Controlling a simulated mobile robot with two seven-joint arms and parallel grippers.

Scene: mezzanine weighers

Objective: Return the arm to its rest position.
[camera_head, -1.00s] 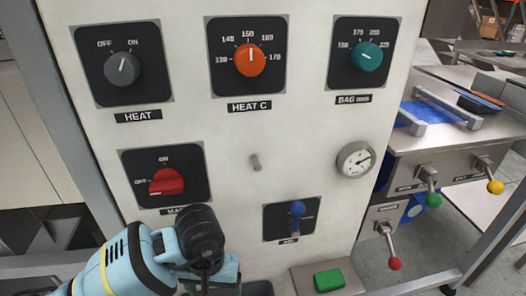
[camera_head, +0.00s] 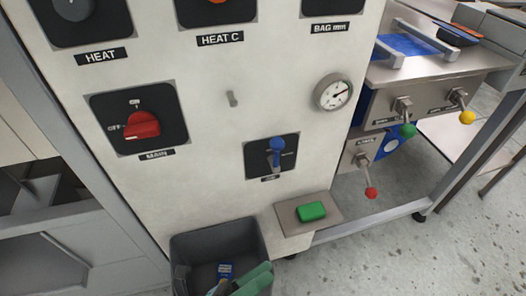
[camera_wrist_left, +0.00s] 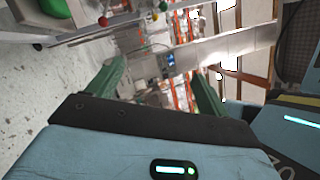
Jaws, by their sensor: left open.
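My left gripper (camera_wrist_left: 160,88) is open in the left wrist view, its two green fingers apart with nothing between them. In the head view, green finger parts of my left gripper (camera_head: 250,282) show at the bottom edge, in front of the grey bin (camera_head: 214,243). The gripper is below the panel's controls and apart from them. Most of the left arm is out of the head view. My right gripper is in neither view.
The white panel carries a red MAIN switch (camera_head: 142,125), a blue-tipped lever (camera_head: 277,147) and a gauge (camera_head: 333,92). A green button (camera_head: 311,211) sits on a low ledge. Levers with red (camera_head: 371,193), green (camera_head: 408,130) and yellow (camera_head: 467,117) knobs stick out at right. Floor at lower right is clear.

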